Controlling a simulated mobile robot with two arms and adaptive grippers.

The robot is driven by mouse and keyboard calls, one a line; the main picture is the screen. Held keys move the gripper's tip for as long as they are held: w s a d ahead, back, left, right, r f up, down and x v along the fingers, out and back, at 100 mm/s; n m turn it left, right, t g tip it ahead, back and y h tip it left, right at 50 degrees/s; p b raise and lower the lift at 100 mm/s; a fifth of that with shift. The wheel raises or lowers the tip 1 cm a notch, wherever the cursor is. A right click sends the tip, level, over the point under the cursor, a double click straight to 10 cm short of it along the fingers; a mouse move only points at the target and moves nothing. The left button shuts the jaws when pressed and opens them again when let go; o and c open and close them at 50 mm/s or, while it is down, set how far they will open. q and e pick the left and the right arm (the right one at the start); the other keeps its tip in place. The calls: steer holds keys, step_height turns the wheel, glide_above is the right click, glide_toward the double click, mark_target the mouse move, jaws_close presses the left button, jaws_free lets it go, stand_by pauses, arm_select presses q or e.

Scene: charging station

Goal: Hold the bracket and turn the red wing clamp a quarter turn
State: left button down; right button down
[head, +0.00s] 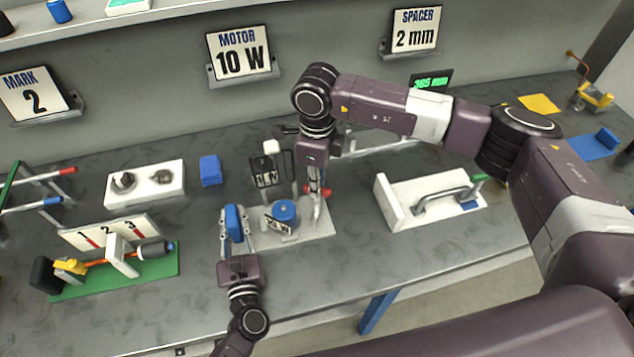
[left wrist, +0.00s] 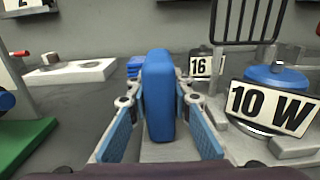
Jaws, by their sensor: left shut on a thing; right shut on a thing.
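The bracket's blue upright grip (head: 235,222) stands at the left edge of a light grey base plate (head: 318,229). My left gripper (head: 237,240) is shut on it from the front, and in the left wrist view the blue grip (left wrist: 158,90) stands upright between the two finger pads. The red wing clamp (head: 325,192) is on the right side of the plate. My right gripper (head: 317,194) reaches down from above and is shut on the clamp, hiding part of it. A blue round motor (head: 284,210) with a "10 W" label (left wrist: 272,107) sits between the grippers.
A black wire frame (head: 272,163) stands behind the motor. A white handle fixture (head: 400,204) is to the right. A green board with a 1-2-3 scale (head: 150,262) is to the left. A white tray (head: 146,190) and blue blocks (head: 210,170) lie behind.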

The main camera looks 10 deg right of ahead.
steer(key=m, duration=1.1)
steer(key=shift+m, duration=0.3)
stand_by(0.4)
steer(key=c, duration=1.9)
jaws_free()
steer(key=shift+c, duration=0.2)
steer(key=shift+r, duration=0.1)
step_height(320, 180, up, 12)
